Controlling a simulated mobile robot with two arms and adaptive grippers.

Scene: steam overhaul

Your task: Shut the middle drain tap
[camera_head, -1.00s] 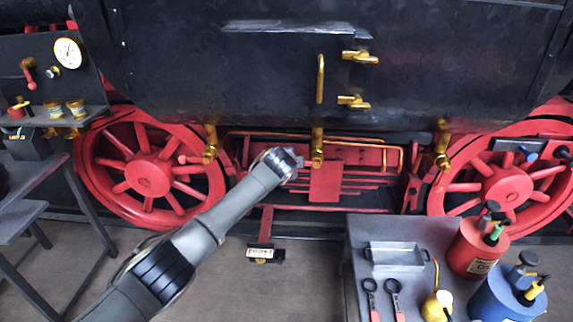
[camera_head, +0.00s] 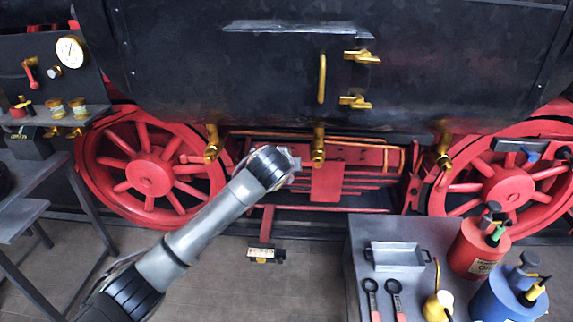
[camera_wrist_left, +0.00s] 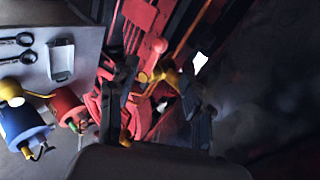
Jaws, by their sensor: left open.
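The brass middle drain tap (camera_head: 318,152) hangs below the black cylinder casing, between the two red wheels. My left gripper (camera_head: 295,160) is just left of it in the head view, with a small gap between them in the picture. In the left wrist view the open fingers of my left gripper (camera_wrist_left: 160,108) point toward a brass tap (camera_wrist_left: 161,74), which shows between and beyond them. Nothing is held. The tap's lever position is too small to tell. My right gripper is not in view.
Similar brass taps hang at the left (camera_head: 212,145) and right (camera_head: 443,150). A grey bench (camera_head: 352,262) at lower right bears a metal tray (camera_head: 397,257), two wrenches, and red (camera_head: 475,250) and blue (camera_head: 505,297) cans. A small labelled block (camera_head: 264,255) is on the floor.

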